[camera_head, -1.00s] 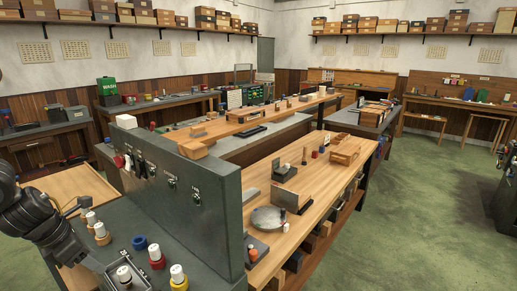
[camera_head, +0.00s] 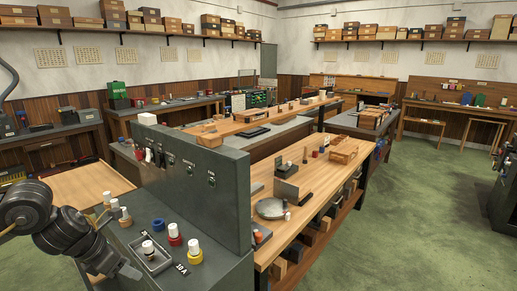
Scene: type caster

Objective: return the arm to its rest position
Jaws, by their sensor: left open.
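My left arm comes in from the left edge with dark rounded joints. My left gripper (camera_head: 122,268) is low at the left, over the near edge of the grey console (camera_head: 215,272), beside a small grey tray (camera_head: 163,266). It is open, and I see nothing held in it. Its fingertips are small and hard to make out. A white-capped dark piece (camera_head: 148,250) stands in the tray. My right arm and right gripper do not show.
On the console stand a red piece (camera_head: 174,235), a yellow piece (camera_head: 194,253), a blue ring (camera_head: 158,224) and several white-capped pieces (camera_head: 115,209). The upright switch panel (camera_head: 225,208) rises behind them. A wooden bench (camera_head: 318,187) lies beyond. Green floor at right is open.

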